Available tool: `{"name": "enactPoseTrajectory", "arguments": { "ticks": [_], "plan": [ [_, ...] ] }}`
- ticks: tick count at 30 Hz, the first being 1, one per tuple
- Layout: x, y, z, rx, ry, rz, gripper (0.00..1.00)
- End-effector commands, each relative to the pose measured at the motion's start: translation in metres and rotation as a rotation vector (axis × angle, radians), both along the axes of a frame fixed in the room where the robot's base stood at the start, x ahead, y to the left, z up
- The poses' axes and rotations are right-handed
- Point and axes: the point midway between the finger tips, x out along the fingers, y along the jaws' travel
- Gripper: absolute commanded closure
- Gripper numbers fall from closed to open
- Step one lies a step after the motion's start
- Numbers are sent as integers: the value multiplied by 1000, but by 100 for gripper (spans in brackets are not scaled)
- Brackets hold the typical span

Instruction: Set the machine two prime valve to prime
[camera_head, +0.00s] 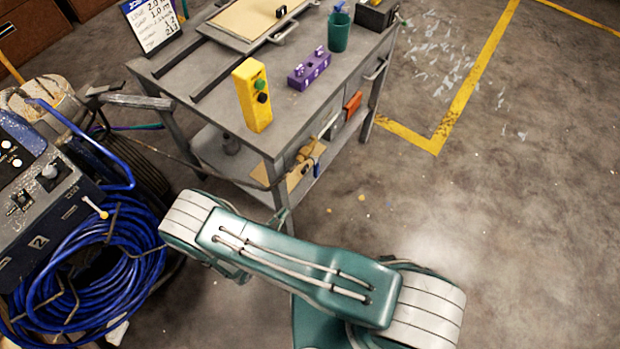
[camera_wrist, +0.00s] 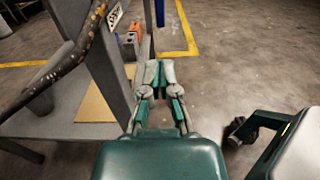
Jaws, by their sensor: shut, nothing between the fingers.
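Machine two (camera_head: 45,205), a dark grey unit marked "2", stands at the left edge of the head view. A small lever (camera_head: 95,207) with a yellow tip sticks out from its right side. It looks like the prime valve, but its setting cannot be read. My gripper (camera_wrist: 153,73) shows in the wrist view, shut and empty, beside a grey upright of the workbench. The machine does not clearly show in the wrist view.
Coiled blue hose (camera_head: 95,275) hangs around the machine's front and side. Open concrete floor lies to the right.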

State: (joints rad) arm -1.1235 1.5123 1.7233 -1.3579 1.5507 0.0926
Motion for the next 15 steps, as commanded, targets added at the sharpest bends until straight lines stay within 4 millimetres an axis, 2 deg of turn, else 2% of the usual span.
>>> {"name": "enactPoseTrajectory", "arguments": {
  "ticks": [5,15],
  "plan": [
    [10,-8,0,0,0,-4,100],
    [57,-46,0,1,1,-7,100]
  ]
}}
